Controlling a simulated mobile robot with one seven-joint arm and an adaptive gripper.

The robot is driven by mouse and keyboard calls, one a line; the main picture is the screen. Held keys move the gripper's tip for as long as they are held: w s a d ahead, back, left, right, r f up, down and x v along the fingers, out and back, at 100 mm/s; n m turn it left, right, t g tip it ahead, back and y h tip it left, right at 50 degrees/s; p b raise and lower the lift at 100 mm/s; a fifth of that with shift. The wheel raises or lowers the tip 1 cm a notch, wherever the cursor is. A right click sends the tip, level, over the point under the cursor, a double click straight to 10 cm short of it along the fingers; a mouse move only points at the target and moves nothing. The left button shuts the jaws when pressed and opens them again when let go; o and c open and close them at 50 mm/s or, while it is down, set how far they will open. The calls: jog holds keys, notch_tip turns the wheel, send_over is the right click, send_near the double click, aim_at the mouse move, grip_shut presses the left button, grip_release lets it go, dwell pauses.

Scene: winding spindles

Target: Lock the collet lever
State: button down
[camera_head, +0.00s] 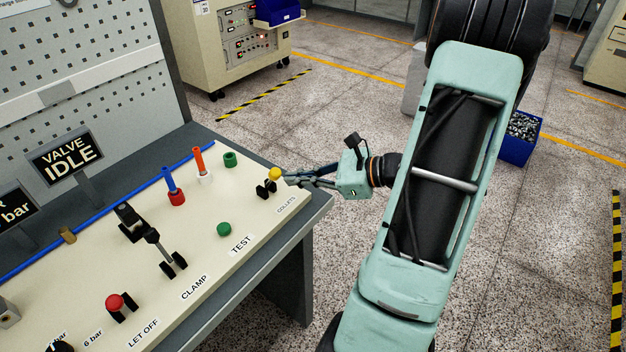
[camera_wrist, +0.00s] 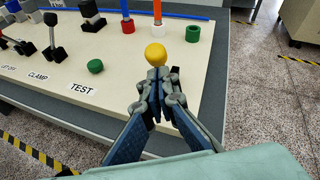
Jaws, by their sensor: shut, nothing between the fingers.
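The collet lever has a yellow ball knob (camera_head: 275,174) on a small black base (camera_head: 267,188) at the right end of the cream panel, beside the label COLLETS. My gripper (camera_head: 284,174) reaches in from the right, its closed fingertips at the knob. In the wrist view the knob (camera_wrist: 155,54) shows just past the tips of my shut gripper (camera_wrist: 157,74). Nothing shows between the fingers. I cannot tell whether the tips touch the knob. The lever's base is mostly hidden behind the fingers in the wrist view.
The cream panel (camera_head: 205,255) also carries a green TEST button (camera_head: 224,229), a black clamp lever (camera_head: 152,236), a red LET OFF knob (camera_head: 115,302), blue and orange spindles and a green ring (camera_head: 230,159). A sign (camera_head: 66,156) reads VALVE IDLE. The floor to the right is mostly open.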

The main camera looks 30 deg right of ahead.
aim_at(278, 169)
jog(key=shift+w+a+r, duration=0.1)
jog(key=shift+w+a, duration=0.05)
jog(key=shift+a, duration=0.05)
jog(key=shift+r, duration=0.1)
jog(key=shift+w+r+p, duration=0.1)
jog(key=shift+r+p, duration=0.1)
jog(key=shift+p, duration=0.3)
jog(key=shift+w, duration=0.1)
jog(key=shift+w+a+r+g+p, duration=0.1)
jog(key=shift+r+g+p, duration=0.1)
jog(key=shift+g+p, duration=0.4)
jog(key=p, duration=0.2)
jog(key=w+r+g+h+p, duration=0.1)
jog(key=p, duration=0.1)
jog(key=shift+a+r, duration=0.25)
jog(key=shift+r, duration=0.05)
jog(key=w+a+r+m+g+h+p, duration=0.1)
jog(key=w+a+p, duration=0.1)
jog(key=w, duration=0.5)
jog(key=shift+w+a+g+p, duration=0.3)
jog(key=shift+g+p, duration=0.05)
jog(key=shift+g, duration=0.05)
